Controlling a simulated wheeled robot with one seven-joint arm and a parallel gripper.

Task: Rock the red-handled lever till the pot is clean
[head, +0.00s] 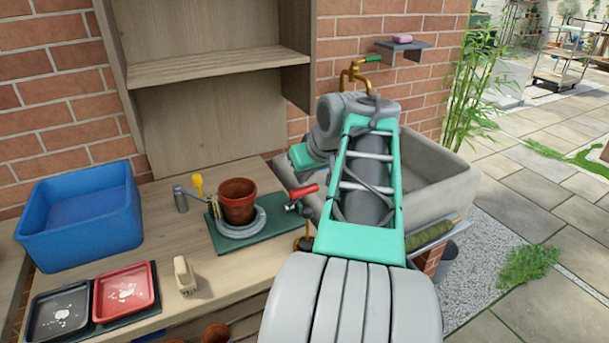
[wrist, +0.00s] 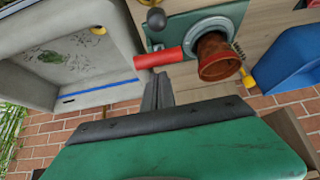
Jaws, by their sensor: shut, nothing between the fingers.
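A terracotta pot (head: 237,198) stands on a round grey holder (head: 262,222) on a green base (head: 282,234). A bristled brush (head: 213,206) is close against the pot's left side. The red-handled lever (head: 304,191) is to the right of the pot, its handle lying roughly level. In the wrist view, the pot (wrist: 216,62) shows darker patches on its side; how dirty it is cannot be told. My gripper (wrist: 158,78) is shut and empty, its tips right by the red handle (wrist: 160,58). I cannot tell whether they touch. In the head view my arm hides the fingers.
A grey stone sink (head: 440,195) with a brass tap (head: 352,75) is behind and right of my arm. A blue tub (head: 80,215), black tray (head: 60,312) and red tray (head: 124,292) are at left. A small cream object (head: 185,274) stands on the bench's front.

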